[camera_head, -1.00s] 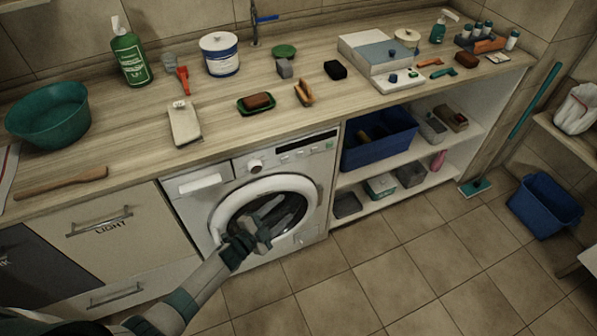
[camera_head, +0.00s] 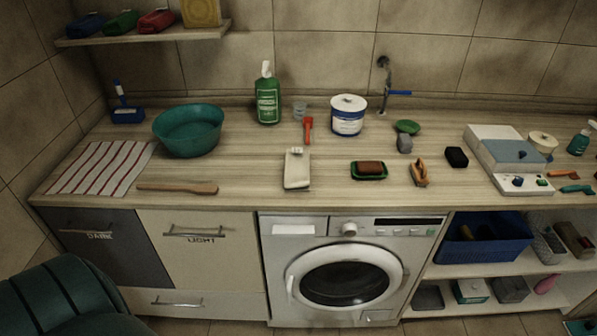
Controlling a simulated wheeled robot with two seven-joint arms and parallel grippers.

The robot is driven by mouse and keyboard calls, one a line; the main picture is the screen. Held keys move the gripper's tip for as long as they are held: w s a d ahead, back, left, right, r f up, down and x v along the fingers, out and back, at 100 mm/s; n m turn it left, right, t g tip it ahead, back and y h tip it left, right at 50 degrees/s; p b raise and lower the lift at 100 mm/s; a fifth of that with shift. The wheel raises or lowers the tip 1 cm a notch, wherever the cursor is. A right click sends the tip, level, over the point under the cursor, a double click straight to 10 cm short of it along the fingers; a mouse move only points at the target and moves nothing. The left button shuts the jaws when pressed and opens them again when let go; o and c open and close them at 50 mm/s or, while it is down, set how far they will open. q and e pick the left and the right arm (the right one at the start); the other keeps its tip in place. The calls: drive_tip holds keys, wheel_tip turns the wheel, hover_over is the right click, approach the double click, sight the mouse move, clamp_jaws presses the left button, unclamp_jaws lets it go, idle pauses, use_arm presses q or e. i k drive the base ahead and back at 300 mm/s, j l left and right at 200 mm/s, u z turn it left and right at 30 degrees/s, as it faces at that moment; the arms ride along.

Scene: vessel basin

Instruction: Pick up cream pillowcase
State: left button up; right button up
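I cannot identify a cream pillowcase for certain in this view. A flat cream object (camera_head: 297,170) lies on the counter above the washing machine, but I cannot tell whether it is cloth. The washing machine (camera_head: 345,270) stands under the counter with its round door shut and its inside dark. Left of it are a cream drawer front marked LIGHT (camera_head: 195,250) and a dark grey one marked DARK (camera_head: 105,250). Neither gripper is in view. A dark teal part of my own body shows at the lower left.
The wooden counter holds a teal basin (camera_head: 188,130), a striped towel (camera_head: 103,167), a wooden paddle (camera_head: 178,188), a green bottle (camera_head: 267,97), a white tub (camera_head: 348,115) and a soap dish (camera_head: 369,170). A blue crate (camera_head: 484,242) sits on the open shelf at right.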

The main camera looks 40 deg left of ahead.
sight(297, 170)
drive_tip(key=i+j, duration=0.1)
drive_tip(key=i, duration=1.05)
drive_tip(key=u, duration=1.65)
